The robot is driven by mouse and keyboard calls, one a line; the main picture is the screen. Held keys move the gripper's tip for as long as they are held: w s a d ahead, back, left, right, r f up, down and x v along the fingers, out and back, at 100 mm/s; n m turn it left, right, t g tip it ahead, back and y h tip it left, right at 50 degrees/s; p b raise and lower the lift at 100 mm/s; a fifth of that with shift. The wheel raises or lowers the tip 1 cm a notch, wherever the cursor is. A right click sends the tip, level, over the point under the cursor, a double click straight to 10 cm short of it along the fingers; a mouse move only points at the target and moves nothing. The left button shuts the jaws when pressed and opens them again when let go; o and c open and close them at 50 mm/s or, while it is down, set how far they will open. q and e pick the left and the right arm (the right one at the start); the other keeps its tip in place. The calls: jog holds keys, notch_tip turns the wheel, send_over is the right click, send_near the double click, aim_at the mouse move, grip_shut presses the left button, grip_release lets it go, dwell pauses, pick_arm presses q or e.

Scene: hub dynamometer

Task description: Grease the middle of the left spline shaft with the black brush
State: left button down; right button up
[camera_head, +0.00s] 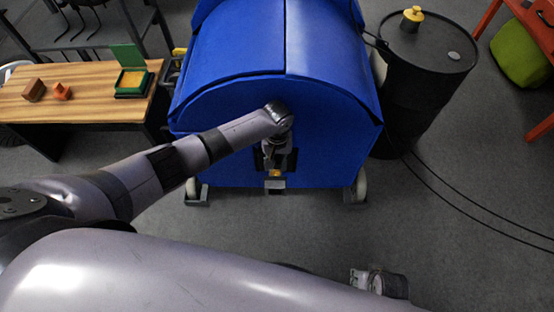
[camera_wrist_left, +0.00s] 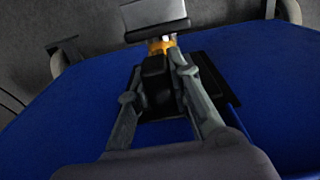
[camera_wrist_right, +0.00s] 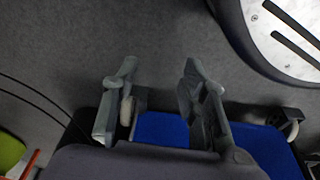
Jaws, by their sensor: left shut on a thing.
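My left gripper (camera_head: 276,166) is in front of the lower front face of the blue machine cover (camera_head: 275,110). The block (camera_head: 275,185) points down past the cover's lower edge in the head view. The handle is mostly hidden between the fingers (camera_wrist_left: 168,60). My right gripper (camera_wrist_right: 157,70) is open and empty above the grey floor. No spline shaft can be made out in any view.
A wooden table (camera_head: 60,108) at the left carries a green open box (camera_head: 131,88) with yellow content, an orange block and a brown block. Cables cross the floor.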

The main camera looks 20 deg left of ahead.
aim_at(277, 158)
pick_arm(q)
jog(key=shift+r+p, duration=0.6)
jog(key=shift+r, duration=0.05)
jog(key=shift+r+p, duration=0.6)
jog(key=shift+p, duration=0.1)
jog(key=shift+r+p, duration=0.4)
jog(key=shift+p, duration=0.05)
jog(key=shift+r+p, duration=0.55)
jog(key=shift+p, duration=0.05)
jog(key=shift+r, duration=0.15)
pick_arm(e)
jog(key=s+d+f+g, duration=0.1)
jog(key=s+d+f, duration=0.1)
jog(key=s+f, duration=0.9)
jog(key=shift+s, duration=1.2)
jog(key=shift+w+f, duration=0.1)
